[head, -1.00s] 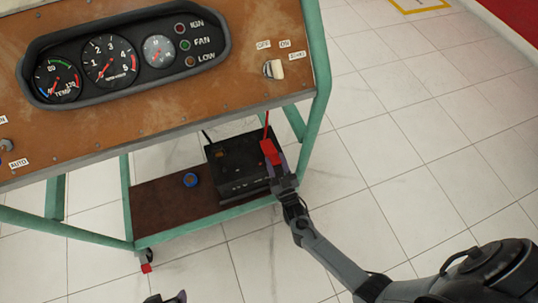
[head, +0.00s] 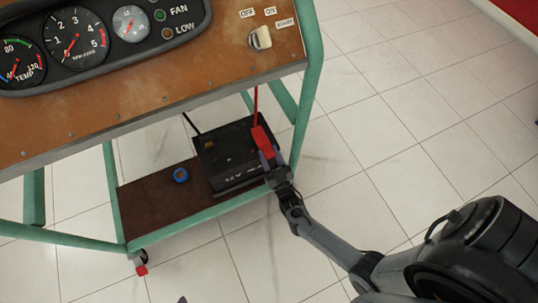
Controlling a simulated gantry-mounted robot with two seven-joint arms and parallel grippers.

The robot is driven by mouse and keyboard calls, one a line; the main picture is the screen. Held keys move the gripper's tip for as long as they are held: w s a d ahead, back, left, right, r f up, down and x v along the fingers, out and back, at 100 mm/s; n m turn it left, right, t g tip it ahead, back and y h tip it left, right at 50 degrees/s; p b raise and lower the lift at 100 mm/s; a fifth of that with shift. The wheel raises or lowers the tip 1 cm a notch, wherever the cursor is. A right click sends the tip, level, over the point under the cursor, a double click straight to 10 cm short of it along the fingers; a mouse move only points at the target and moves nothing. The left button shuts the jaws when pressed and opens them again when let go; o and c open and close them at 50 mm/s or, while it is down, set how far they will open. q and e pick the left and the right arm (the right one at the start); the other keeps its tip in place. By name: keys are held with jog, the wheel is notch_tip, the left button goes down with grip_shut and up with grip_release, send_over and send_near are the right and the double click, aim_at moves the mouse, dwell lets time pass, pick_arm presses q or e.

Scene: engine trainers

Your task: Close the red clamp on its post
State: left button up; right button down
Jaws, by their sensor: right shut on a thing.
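The red clamp (head: 262,138) hangs on its red cable at the right end of the black battery (head: 228,160), on the trainer's lower shelf. My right gripper (head: 270,160) is shut on the red clamp from the near right side. The post is hidden behind the clamp and gripper, so I cannot tell whether the clamp sits around it. Only a small dark tip, probably of my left gripper (head: 182,299), shows at the bottom edge.
A blue ring-shaped object (head: 181,175) lies on the brown shelf (head: 150,205) left of the battery. A black cable (head: 190,123) runs to the battery's far left. The green frame leg (head: 310,90) stands close right of the clamp.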

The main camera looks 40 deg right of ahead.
jog(key=c, duration=0.7)
grip_release()
jog(key=p+v, duration=0.2)
jog(key=v, duration=0.8)
jog(key=shift+s+a+f, duration=0.1)
jog(key=shift+s, duration=0.25)
